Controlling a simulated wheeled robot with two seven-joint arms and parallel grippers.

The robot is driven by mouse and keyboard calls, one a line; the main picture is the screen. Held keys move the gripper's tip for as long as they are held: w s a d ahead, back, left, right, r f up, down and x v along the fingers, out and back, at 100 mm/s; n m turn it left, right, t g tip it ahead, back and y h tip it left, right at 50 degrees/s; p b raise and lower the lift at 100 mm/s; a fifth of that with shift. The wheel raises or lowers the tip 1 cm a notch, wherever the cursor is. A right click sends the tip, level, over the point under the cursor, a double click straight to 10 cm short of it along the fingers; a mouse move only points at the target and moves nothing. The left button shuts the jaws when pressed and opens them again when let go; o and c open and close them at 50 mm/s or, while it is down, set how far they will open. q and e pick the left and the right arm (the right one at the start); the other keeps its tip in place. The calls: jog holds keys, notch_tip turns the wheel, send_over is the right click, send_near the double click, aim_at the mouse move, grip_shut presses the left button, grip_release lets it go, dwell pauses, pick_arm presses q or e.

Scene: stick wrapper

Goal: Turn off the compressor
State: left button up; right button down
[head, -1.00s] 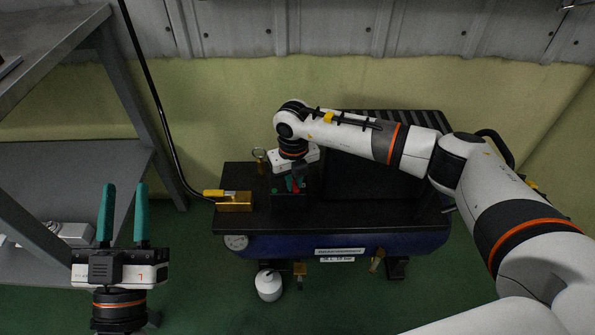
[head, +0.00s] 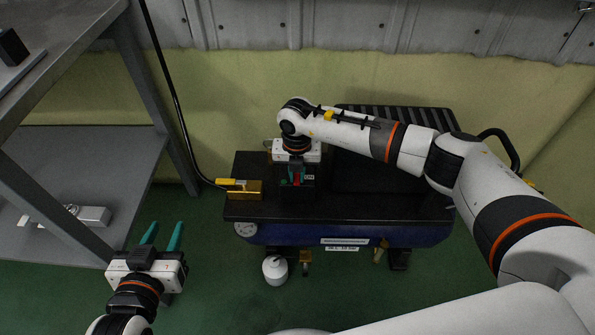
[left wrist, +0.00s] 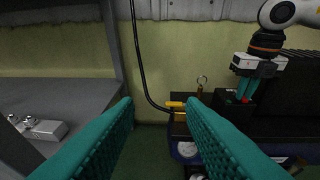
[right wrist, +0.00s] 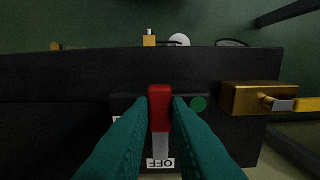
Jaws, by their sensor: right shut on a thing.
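The compressor (head: 400,232) stands on the floor at the centre right of the head view, with a black top and blue tank. Its switch box has a red lever (right wrist: 159,108), a green round mark (right wrist: 198,104) and an "OFF" label (right wrist: 160,163), upside down in the right wrist view. My right gripper (right wrist: 159,112) is at the switch box, its fingers closed on both sides of the red lever. The lever's lower part lies between the fingers, near the "OFF" label. My left gripper (head: 162,237) is open and empty, left of the compressor and apart from it.
A brass block with a yellow-handled valve (head: 245,189) sits at the compressor's left end, with a black hose (head: 172,100) rising from it. A grey shelf (head: 75,185) stands at the left.

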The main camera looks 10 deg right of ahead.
aim_at(297, 178)
jog(key=c, duration=1.4)
grip_release()
jog(key=shift+o, duration=0.2)
